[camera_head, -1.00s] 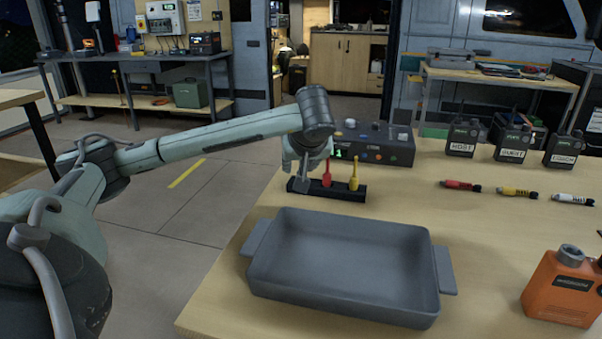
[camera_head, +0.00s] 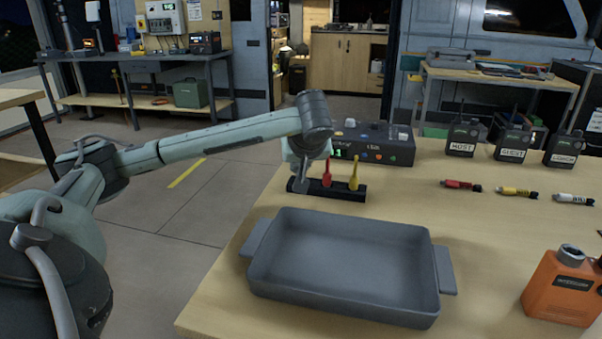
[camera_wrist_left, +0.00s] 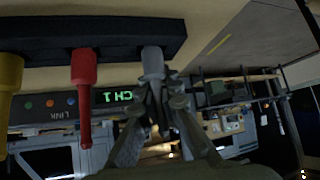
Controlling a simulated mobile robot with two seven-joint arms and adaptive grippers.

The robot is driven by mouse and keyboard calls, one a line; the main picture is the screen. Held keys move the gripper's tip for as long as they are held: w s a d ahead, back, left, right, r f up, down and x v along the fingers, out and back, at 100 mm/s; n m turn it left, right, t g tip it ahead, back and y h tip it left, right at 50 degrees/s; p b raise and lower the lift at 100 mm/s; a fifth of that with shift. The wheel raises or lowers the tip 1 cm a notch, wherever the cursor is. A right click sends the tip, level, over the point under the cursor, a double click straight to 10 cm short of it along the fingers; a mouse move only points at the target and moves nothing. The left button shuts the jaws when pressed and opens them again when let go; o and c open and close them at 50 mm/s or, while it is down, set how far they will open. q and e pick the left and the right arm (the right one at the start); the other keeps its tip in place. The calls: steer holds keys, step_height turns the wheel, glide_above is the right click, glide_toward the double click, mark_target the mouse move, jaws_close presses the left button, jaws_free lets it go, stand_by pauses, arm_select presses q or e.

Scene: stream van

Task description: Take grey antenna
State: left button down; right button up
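The grey antenna (camera_wrist_left: 153,62) stands at one end of a black rack (camera_wrist_left: 60,38), beside a red antenna (camera_wrist_left: 83,70) and a yellow antenna (camera_wrist_left: 10,75). In the head view the rack (camera_head: 346,193) lies on the table behind the grey tray, with the red (camera_head: 326,172) and yellow (camera_head: 354,172) ones clear to see. My left gripper (camera_wrist_left: 163,98) is at the grey antenna, its fingers closed in on both sides of the stem. The antenna's base is still in the rack. The gripper's body hides much of it in the head view. My right gripper is not in view.
The empty grey tray (camera_head: 258,270) sits in front of the rack. A control box (camera_head: 390,148) stands close behind it. Radios (camera_head: 462,140), small coloured sticks (camera_head: 462,186) and an orange canister (camera_head: 560,288) are to the right.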

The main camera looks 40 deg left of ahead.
arm_select(q)
steer(key=shift+r, duration=0.6)
step_height(320, 180, up, 3)
steer(key=shift+w+f, duration=0.1)
steer(key=s+r+b, duration=0.1)
steer(key=s+r, duration=0.6)
steer(key=s, duration=0.4)
steer(key=shift+s, duration=0.4)
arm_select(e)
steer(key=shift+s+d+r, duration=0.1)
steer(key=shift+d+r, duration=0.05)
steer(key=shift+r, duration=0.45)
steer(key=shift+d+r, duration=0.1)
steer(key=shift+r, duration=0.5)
arm_select(q)
steer(key=shift+d, duration=0.15)
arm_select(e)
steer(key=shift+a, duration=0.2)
